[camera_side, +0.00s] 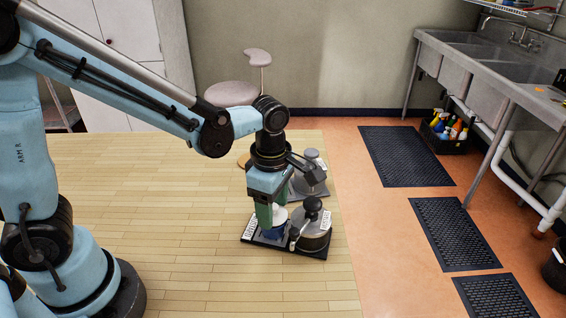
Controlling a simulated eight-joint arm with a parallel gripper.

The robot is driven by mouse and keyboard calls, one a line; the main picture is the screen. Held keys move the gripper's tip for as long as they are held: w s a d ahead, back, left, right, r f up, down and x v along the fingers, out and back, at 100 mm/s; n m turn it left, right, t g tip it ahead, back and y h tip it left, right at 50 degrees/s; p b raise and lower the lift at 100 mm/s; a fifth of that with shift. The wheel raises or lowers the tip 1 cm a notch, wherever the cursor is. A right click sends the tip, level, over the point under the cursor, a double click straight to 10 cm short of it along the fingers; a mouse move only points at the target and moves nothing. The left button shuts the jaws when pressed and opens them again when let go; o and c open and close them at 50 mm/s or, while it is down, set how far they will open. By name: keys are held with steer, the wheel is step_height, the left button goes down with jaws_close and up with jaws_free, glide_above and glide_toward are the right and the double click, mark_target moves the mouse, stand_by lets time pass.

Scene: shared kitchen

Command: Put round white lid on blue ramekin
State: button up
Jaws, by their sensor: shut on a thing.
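The round white lid (281,213) shows as a small pale shape beside my gripper's green finger. The blue ramekin (275,231) stands on a black tray (262,241), just below the lid and partly hidden by the finger. My gripper (275,214) points down over the left part of this tray and is shut on the white lid. The lid is at the ramekin's top; I cannot tell whether the two touch.
A round metal-and-glass vessel with a black knob (312,206) stands on the tray, close right of my gripper. Another knobbed vessel (311,180) stands behind on a grey tray. The wooden tabletop (150,215) is clear to the left; its right edge is near.

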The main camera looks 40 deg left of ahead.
steer(key=shift+f, duration=0.4)
steer(key=o, duration=0.8)
steer(key=shift+o, duration=0.2)
steer(key=shift+r, duration=0.15)
step_height(320, 180, up, 11)
stand_by(0.5)
steer(key=s+a+f+m+t, duration=0.1)
steer(key=s+a+m+t, duration=0.1)
steer(key=m, duration=0.9)
steer(key=s+a+m+t, duration=0.2)
steer(key=a+m+t, duration=0.3)
steer(key=m, duration=0.6)
steer(key=shift+s+a+f, duration=0.3)
steer(key=shift+a+f, duration=0.1)
steer(key=shift+a, duration=0.35)
